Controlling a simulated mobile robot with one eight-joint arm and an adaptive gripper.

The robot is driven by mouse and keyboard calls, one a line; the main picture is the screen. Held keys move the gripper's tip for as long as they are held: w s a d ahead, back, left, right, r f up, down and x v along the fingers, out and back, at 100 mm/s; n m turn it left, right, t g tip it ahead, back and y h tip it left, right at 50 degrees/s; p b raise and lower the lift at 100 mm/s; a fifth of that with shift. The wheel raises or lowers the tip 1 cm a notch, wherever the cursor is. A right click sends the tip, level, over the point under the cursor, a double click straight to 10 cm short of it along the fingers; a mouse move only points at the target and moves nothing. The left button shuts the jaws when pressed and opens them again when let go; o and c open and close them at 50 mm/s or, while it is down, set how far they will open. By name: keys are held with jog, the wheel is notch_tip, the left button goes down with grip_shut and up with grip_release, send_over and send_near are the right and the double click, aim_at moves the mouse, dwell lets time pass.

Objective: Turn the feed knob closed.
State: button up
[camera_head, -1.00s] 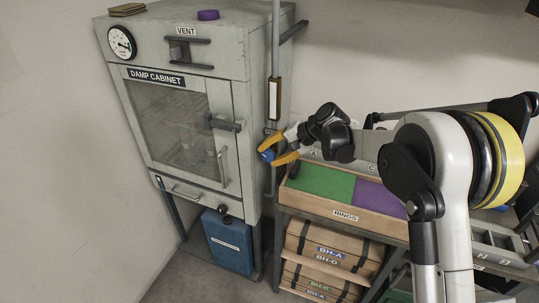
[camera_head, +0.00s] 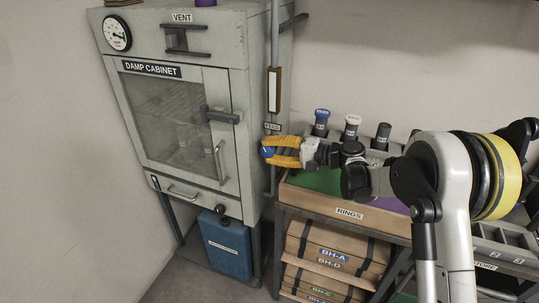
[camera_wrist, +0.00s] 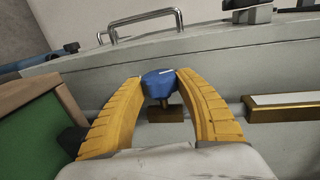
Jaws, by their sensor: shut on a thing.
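The blue feed knob (camera_wrist: 160,86) sits between my yellow fingertips in the wrist view, with a pale mark on its top edge. A brass-coloured stem and block (camera_wrist: 166,113) show below it. My gripper (camera_wrist: 161,79) is shut on the knob, one finger on each side. In the head view my gripper (camera_head: 268,150) is at the cabinet's right side, just below the FEED label (camera_head: 272,127), and the knob (camera_head: 267,152) shows as a small blue patch at the fingertips. The fingers partly hide it there.
The damp cabinet (camera_head: 222,89) stands left of my gripper, its door handle (camera_head: 219,160) close by. A vertical pipe (camera_head: 274,50) runs up beside it. A bench with a RINGS tray (camera_head: 349,214) and several capped tubes (camera_head: 351,127) is under and behind my arm.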

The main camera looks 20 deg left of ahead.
jog(key=shift+y, duration=0.3)
jog(key=o, duration=0.9)
jog(key=d, duration=0.4)
jog(key=d+r, duration=0.1)
jog(key=d, duration=0.3)
jog(key=s+d, duration=0.1)
jog(key=d, duration=0.2)
jog(key=shift+d+r, duration=0.2)
jog(key=shift+d, duration=0.2)
